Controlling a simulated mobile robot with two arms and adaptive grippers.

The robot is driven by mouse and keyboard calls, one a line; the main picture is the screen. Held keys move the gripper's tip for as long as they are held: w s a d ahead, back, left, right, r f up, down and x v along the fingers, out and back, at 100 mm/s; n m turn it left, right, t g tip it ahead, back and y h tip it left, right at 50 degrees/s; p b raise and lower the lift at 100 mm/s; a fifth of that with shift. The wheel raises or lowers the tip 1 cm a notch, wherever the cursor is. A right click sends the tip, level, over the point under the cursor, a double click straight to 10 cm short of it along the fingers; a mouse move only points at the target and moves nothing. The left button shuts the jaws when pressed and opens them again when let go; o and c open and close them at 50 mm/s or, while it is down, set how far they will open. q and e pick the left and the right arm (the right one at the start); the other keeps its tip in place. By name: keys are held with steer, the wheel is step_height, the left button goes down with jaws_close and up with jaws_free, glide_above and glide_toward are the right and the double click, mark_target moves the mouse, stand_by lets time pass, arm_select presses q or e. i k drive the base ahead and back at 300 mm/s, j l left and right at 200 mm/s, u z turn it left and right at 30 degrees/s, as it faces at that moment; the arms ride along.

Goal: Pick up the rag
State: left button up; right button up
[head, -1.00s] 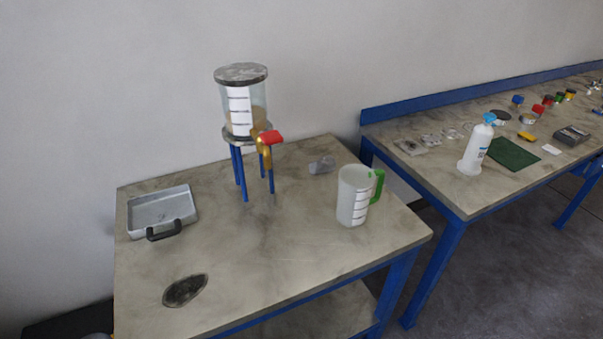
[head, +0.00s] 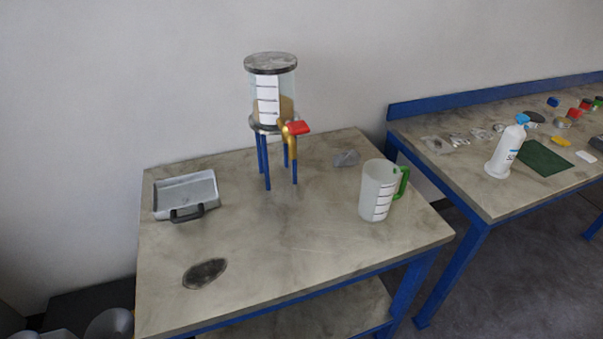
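Neither of my grippers is in view. Only rounded grey parts, probably of my own arm, show at the lower left edge.
A clear vessel (head: 268,97) with a red-handled brass valve (head: 295,128) stands on blue legs. A metal tray (head: 186,194) sits at the left. A dark wet-looking patch (head: 205,273) is near the front. A white bottle (head: 506,148) stands on the right bench (head: 455,180).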

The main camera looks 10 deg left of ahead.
mark_target(352, 157)
steer(key=i+l, duration=0.35)
steer(key=l, duration=0.15)
steer(key=i+l, duration=0.35)
steer(key=l, duration=0.2)
steer(key=i+l, duration=0.35)
steer(key=l, duration=0.15)
